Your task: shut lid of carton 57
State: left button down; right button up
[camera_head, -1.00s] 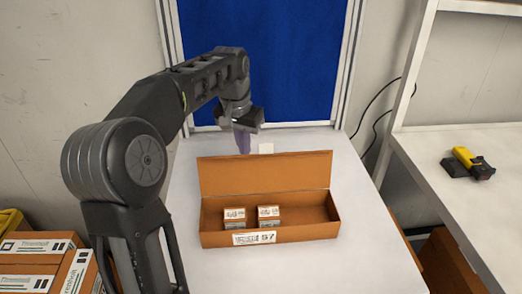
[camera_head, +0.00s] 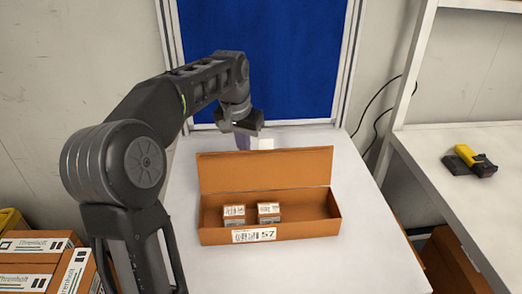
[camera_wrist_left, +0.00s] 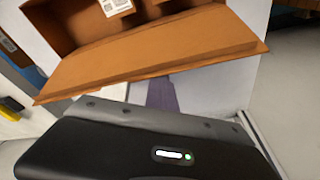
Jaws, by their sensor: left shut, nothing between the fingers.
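Carton 57 (camera_head: 222,236) is a long brown box on the white table, with a label reading 57 on its front. Its lid (camera_head: 265,170) stands up along the back edge, leaving the carton open. Two small labelled boxes (camera_head: 268,213) sit inside. My left gripper (camera_head: 243,139) is shut and empty behind the raised lid, its fingers pointing down. The left wrist view shows the lid (camera_wrist_left: 150,62) close in front of the gripper. The fingertips are partly hidden there, and I cannot tell if they touch the lid. My right gripper is not in view.
A yellow and black scanner (camera_head: 471,161) lies on the side shelf at right. Several brown cartons (camera_head: 30,268) are stacked at lower left. A blue panel (camera_head: 262,60) stands behind the table. The white table (camera_head: 365,215) is clear right of the carton.

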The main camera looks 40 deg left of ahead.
aim_at(245, 169)
pick_arm(q)
jog(key=shift+s+d+f, duration=0.1)
jog(key=shift+s+f, duration=0.1)
jog(key=shift+f, duration=0.25)
jog(key=shift+s+d+f, duration=0.1)
jog(key=shift+s+f, duration=0.1)
jog(key=shift+f, duration=0.25)
jog(key=shift+s+f+b, duration=0.1)
jog(key=shift+b, duration=0.2)
jog(key=shift+s+d, duration=0.15)
jog(key=shift+s+d+b, duration=0.95)
jog(key=shift+s, duration=0.3)
jog(key=shift+w+a+f, duration=0.1)
jog(key=shift+w+a, duration=0.05)
jog(key=shift+w, duration=0.2)
jog(key=shift+d+r, duration=0.2)
jog(key=shift+r, duration=0.15)
jog(key=shift+a, duration=0.1)
